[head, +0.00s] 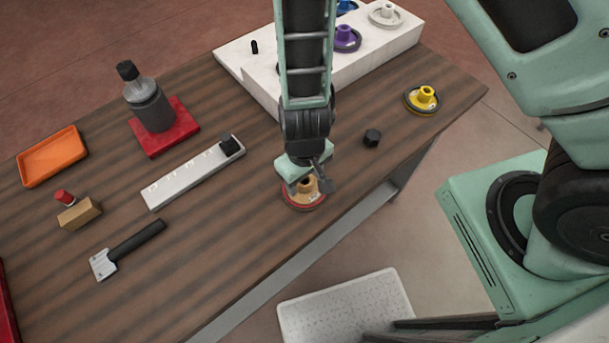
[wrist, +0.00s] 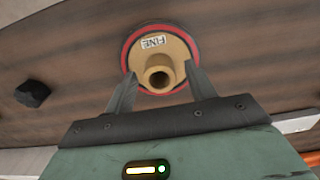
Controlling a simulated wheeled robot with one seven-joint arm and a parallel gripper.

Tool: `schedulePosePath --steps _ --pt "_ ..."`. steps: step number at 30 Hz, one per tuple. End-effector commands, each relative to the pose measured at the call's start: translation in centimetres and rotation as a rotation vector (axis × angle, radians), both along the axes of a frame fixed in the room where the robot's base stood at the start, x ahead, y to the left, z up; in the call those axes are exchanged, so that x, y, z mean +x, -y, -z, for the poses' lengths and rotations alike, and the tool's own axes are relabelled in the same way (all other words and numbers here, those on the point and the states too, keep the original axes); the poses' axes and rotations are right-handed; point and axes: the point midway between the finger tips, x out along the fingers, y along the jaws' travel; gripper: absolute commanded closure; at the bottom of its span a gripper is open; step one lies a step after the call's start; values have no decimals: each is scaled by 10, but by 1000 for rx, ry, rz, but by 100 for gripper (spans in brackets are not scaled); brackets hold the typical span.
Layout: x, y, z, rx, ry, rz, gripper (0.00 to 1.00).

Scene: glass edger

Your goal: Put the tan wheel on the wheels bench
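The tan wheel (head: 304,196) lies flat on the wooden bench near its front edge; it has a red rim, a raised hub and a label reading FINE. It also shows in the wrist view (wrist: 158,62). My gripper (head: 308,178) is right above the wheel, pointing down. In the wrist view my gripper's fingers (wrist: 158,84) are apart, one on each side of the hub, with gaps between them and the hub. Nothing is held. The wooden bench (head: 255,255) carries a white stepped stand (head: 375,58) with several wheels at the back, partly hidden by my arm.
A yellow wheel (head: 424,98) and a black knob (head: 372,138) lie to the right. A grey bar (head: 190,175), scraper (head: 125,248), tan block (head: 79,214), orange tray (head: 52,157) and bottle (head: 148,103) on a red mat (head: 163,145) stand left.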

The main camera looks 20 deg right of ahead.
Motion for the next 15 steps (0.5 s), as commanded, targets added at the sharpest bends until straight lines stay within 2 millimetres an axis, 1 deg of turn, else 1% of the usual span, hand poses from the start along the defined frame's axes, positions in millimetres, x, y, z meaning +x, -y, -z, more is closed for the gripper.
schedulePosePath --steps 5,8,11,14,15 --pt "0 0 -1 0 0 0 45" --pt "0 0 -5 -1 1 -2 45" --pt "1 0 -16 -1 4 -4 45" --pt "0 -1 -34 2 5 -4 45" --pt "1 -1 -44 2 7 -5 45"
